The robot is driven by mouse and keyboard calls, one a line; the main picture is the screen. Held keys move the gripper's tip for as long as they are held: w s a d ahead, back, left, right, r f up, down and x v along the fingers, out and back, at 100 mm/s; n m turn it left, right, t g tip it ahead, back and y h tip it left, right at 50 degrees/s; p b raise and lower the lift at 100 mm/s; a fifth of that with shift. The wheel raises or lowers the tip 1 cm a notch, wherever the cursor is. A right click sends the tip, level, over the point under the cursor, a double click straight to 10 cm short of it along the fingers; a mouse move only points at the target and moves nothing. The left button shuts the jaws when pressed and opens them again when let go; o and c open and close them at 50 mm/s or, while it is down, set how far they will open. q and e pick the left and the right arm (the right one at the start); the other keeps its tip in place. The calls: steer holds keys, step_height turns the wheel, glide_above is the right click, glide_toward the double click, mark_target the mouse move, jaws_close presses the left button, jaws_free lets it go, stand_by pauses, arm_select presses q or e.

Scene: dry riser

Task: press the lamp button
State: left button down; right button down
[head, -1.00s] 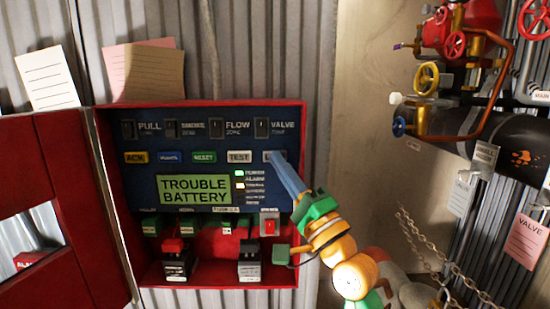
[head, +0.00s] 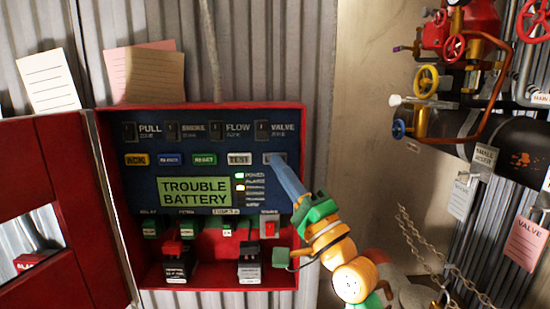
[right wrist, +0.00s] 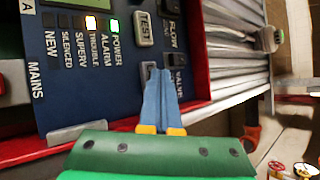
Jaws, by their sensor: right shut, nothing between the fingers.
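The fire panel (head: 140,190) is a dark blue face inside an open red cabinet. A row of buttons crosses it, with the TEST button (head: 239,159) fourth. The button right of TEST (head: 280,156) is the last in that row, so I take it as the lamp button; its label is covered or unreadable. My right gripper (head: 275,164) is shut and empty, its blue fingertips over the lower part of that button. In the right wrist view the tips (right wrist: 155,72) overlap that button; whether they touch it I cannot tell. My left gripper is out of view.
The red cabinet door (head: 80,240) hangs open at left. The green TROUBLE BATTERY display (head: 194,190) is lit, with indicator lights beside it. Batteries (head: 178,262) and a red switch (head: 269,228) sit below. Pipes and valve wheels (head: 427,80) stand at right.

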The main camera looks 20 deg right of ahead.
steer(key=shift+s+a, duration=0.15)
steer(key=shift+s, duration=0.35)
steer(key=s+p, duration=0.1)
steer(key=s, duration=0.1)
steer(key=s+a+p, duration=0.1)
steer(key=s, duration=0.1)
steer(key=shift+s+a+p, duration=0.2)
steer(key=shift+s+p, duration=0.2)
stand_by(0.5)
